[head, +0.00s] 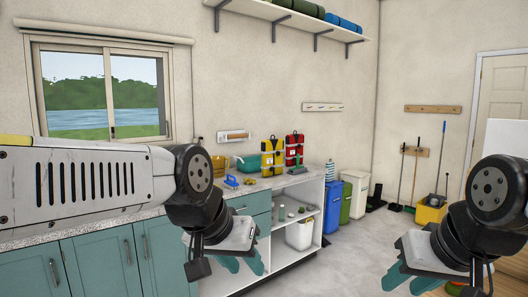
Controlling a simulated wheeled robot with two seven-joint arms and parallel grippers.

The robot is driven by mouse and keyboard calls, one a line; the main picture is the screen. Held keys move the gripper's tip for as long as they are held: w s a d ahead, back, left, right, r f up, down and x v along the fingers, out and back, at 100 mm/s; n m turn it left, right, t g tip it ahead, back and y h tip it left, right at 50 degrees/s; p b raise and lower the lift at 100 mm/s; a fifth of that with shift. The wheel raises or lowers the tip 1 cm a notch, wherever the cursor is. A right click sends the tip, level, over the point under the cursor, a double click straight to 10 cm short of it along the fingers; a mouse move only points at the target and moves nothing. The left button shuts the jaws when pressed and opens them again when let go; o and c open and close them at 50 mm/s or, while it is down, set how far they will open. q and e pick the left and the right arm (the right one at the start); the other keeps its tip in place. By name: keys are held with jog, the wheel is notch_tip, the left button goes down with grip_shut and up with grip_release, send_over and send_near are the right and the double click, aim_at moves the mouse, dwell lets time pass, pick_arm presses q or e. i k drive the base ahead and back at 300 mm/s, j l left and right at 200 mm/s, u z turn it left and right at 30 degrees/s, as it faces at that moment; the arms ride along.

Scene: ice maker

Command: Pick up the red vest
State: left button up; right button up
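The red vest (294,148) with dark straps stands upright on the far end of the countertop, against the wall. It is just right of a similar yellow vest (272,158). My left gripper (238,263) hangs in front of the counter, nearer to me and below the vest in the picture. My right gripper (411,281) is at the lower right, over the floor and well apart from the vest. Both have teal fingers, partly hidden by their own bodies, so I cannot tell how far apart the fingers are. I see nothing held in either.
The grey countertop (265,186) also bears a blue tool (231,181), a teal container and a yellow container. Below are teal cabinets (160,258) and open shelves with a white bin (299,235). Blue, green and white bins stand right of the counter. The floor (355,262) between is clear.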

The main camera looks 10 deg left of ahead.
aim_at(292, 141)
jog(key=u, duration=0.2)
jog(key=i+z, duration=0.25)
jog(key=i, duration=1.85)
jog(key=i+l, duration=0.1)
jog(key=i, duration=2)
jog(key=i+l+u, duration=0.2)
jog(key=i+u, duration=0.15)
jog(key=i, duration=0.2)
jog(key=i+l+u, duration=0.35)
jog(key=i, duration=0.2)
jog(key=j+z, duration=0.15)
jog(key=i, duration=0.05)
